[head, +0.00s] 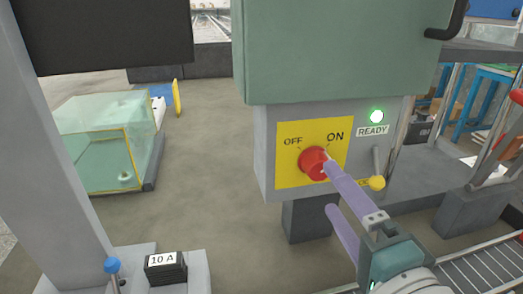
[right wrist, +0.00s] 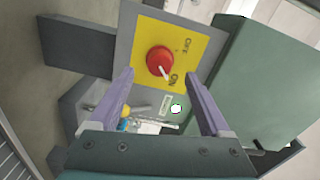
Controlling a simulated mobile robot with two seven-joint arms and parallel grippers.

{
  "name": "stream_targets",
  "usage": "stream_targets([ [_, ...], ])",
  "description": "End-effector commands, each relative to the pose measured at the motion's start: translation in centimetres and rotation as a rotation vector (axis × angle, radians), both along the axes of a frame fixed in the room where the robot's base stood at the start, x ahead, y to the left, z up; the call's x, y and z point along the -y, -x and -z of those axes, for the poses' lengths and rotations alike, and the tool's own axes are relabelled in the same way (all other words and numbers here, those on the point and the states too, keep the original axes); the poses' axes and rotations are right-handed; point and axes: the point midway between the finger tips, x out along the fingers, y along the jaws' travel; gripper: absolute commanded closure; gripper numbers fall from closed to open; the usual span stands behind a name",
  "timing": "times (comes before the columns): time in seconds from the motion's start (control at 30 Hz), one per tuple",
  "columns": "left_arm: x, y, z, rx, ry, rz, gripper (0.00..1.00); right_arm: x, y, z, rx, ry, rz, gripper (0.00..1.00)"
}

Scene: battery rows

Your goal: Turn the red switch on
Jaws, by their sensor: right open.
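The red switch (head: 313,162) is a round knob on a yellow plate (head: 290,181) marked OFF at left and ON at right. In the right wrist view the knob (right wrist: 159,61) shows a pale pointer mark directed toward the word ON. My right gripper (head: 329,186) has two purple fingers, open and empty. In the head view its upper fingertip overlaps the knob's right edge; I cannot tell if they touch. In the right wrist view the gripper (right wrist: 158,77) has the knob beyond and between its fingertips. My left gripper is not in view.
A green lamp (head: 376,117) glows above a READY label. A lever with a yellow ball (head: 377,183) hangs just right of the plate. A green cabinet (head: 340,50) is above. A roller conveyor (head: 480,262) lies lower right. A glass case (head: 95,150) stands left on open floor.

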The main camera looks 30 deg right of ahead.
Motion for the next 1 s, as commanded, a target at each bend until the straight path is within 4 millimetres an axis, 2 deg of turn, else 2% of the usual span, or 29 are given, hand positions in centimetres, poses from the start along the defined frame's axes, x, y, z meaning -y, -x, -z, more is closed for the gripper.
stream_targets([
  [0.1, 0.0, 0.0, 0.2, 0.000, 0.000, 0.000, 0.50, -0.5, 2.2, 0.1, -0.002, -0.001, -0.002, 0.19],
  [0.3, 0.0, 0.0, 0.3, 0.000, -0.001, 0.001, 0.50, -1.0, 3.9, 0.0, 0.001, 0.001, -0.001, 0.19],
  [0.83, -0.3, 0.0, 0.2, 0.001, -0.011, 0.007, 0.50, -1.1, 4.0, -0.1, -0.001, 0.003, -0.005, 0.19],
  [0.93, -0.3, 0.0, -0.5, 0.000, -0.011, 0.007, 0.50, -2.2, 3.5, -1.0, -0.025, 0.034, -0.062, 0.19],
  [1.0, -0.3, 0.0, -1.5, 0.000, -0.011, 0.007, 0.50, -3.9, 2.9, -2.0, -0.067, 0.093, -0.153, 0.19],
])
